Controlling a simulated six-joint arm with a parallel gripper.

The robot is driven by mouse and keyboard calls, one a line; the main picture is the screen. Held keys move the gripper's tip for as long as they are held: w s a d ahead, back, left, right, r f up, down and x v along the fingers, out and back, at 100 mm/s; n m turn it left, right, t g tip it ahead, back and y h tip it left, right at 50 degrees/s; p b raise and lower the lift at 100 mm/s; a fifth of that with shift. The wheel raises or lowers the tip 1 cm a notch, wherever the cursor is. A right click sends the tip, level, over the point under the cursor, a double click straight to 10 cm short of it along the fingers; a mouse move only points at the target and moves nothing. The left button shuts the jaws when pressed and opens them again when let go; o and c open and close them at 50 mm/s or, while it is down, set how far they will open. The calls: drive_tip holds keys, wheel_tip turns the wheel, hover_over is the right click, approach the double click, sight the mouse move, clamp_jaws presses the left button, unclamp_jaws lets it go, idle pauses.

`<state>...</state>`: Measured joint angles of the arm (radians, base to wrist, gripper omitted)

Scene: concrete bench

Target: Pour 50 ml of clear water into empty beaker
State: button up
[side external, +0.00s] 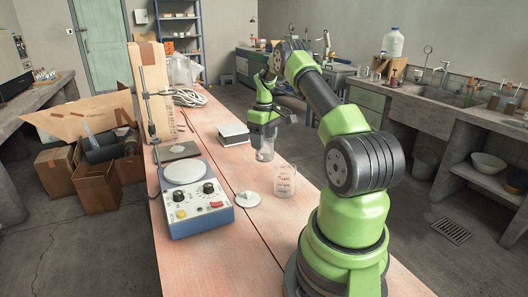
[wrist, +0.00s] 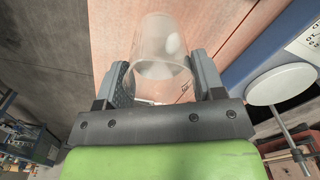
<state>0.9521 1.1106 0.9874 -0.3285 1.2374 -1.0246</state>
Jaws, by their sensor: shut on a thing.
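My gripper (side external: 264,146) is shut on a clear beaker (side external: 265,155), which hangs below it over the bench. In the wrist view this held beaker (wrist: 160,50) sits between the two dark fingers of my gripper (wrist: 162,78). I cannot tell if it holds water. A second clear beaker (side external: 284,183) with reddish marks stands upright on the bench, nearer the side camera and a little to the right of the held one. Its contents are too faint to tell. The two beakers look apart.
A blue-and-white hotplate stirrer (side external: 190,190) with a rod stand is at the left; its round plate also shows in the wrist view (wrist: 281,84). A small white lid-like disc (side external: 247,199) lies near the standing beaker. A book-like stack (side external: 233,133) lies behind.

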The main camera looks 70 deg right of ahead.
sight(264, 153)
wheel_tip(264, 153, up, 5)
drive_tip(key=n, duration=0.7)
wheel_tip(264, 153, down, 5)
drive_tip(key=shift+f, duration=2.35)
drive_tip(key=shift+f, duration=0.15)
drive_tip(key=o, duration=1.1)
